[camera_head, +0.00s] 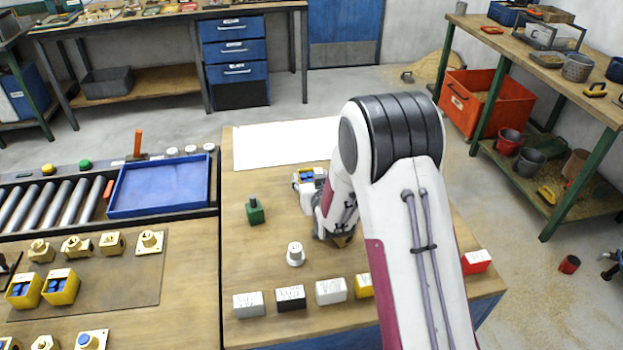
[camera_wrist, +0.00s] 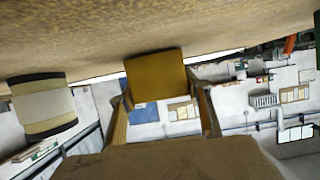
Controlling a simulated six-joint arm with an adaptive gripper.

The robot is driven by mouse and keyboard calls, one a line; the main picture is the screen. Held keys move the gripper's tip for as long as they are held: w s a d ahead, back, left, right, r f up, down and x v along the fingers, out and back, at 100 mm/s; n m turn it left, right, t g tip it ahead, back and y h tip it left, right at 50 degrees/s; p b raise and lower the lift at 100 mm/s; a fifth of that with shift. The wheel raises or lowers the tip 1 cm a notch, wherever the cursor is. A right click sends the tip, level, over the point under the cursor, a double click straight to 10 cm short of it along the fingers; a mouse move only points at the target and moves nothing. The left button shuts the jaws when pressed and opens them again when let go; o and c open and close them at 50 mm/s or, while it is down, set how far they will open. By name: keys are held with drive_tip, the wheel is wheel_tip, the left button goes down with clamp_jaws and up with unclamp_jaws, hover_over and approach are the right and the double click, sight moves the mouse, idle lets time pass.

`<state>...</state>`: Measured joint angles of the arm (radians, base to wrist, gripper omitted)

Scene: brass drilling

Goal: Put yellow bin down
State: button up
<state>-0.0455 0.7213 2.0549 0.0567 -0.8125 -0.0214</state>
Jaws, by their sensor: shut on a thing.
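My gripper (camera_wrist: 158,90) shows in the wrist view with its two fingers on either side of a yellow block-like thing, the yellow bin (camera_wrist: 157,74), and is shut on it. The bin is close to the brown tabletop, which fills the top of this upside-down view; I cannot tell whether they touch. In the head view my arm hides most of the gripper.
White (camera_head: 249,305) and black (camera_head: 291,297) bins, another white bin (camera_head: 331,291) and a red bin (camera_head: 476,262) stand along the table's near side. A white knob-like part (camera_head: 295,254) and a green part (camera_head: 255,211) stand left of my arm. A white sheet (camera_head: 285,143) lies at the back.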

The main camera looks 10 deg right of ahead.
drive_tip(key=shift+f, duration=0.15)
drive_tip(key=o, duration=1.2)
drive_tip(key=shift+c, duration=0.2)
drive_tip(key=shift+s+r, duration=0.35)
drive_tip(key=shift+s, duration=0.05)
drive_tip(key=shift+v, duration=5.55)
drive_tip(key=shift+r, duration=0.1)
